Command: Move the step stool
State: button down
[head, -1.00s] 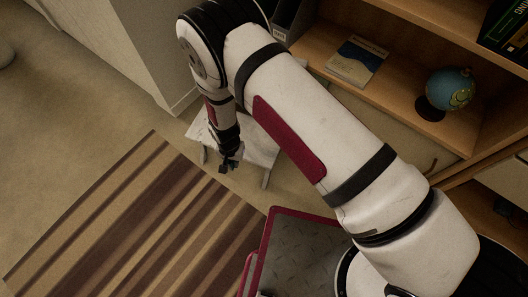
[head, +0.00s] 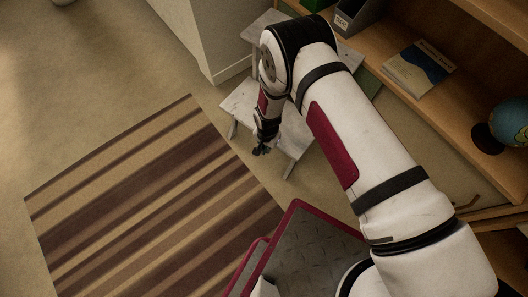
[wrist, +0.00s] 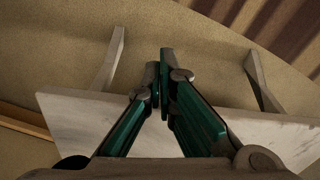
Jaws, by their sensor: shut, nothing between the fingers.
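The step stool is pale, worn wood with splayed legs. In the head view its lower step (head: 240,104) stands on the carpet beside the cabinet, and a higher step (head: 262,24) shows behind my arm, which hides much of the stool. My gripper (head: 262,151) points down at the front edge of the lower step. In the wrist view the fingers of my gripper (wrist: 160,62) are together and empty, over the step board (wrist: 75,115). Two legs (wrist: 259,78) spread out beyond it. I cannot tell whether the fingers touch the stool.
A striped rug (head: 150,200) lies left of the stool. A pale cabinet (head: 205,35) stands behind. A wooden bookshelf (head: 455,105) with a book (head: 418,68), a file holder (head: 352,15) and a globe (head: 508,122) fills the right. Open carpet (head: 80,90) lies at the left.

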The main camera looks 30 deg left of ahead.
jog(key=shift+w, duration=0.3)
jog(key=shift+w, duration=0.1)
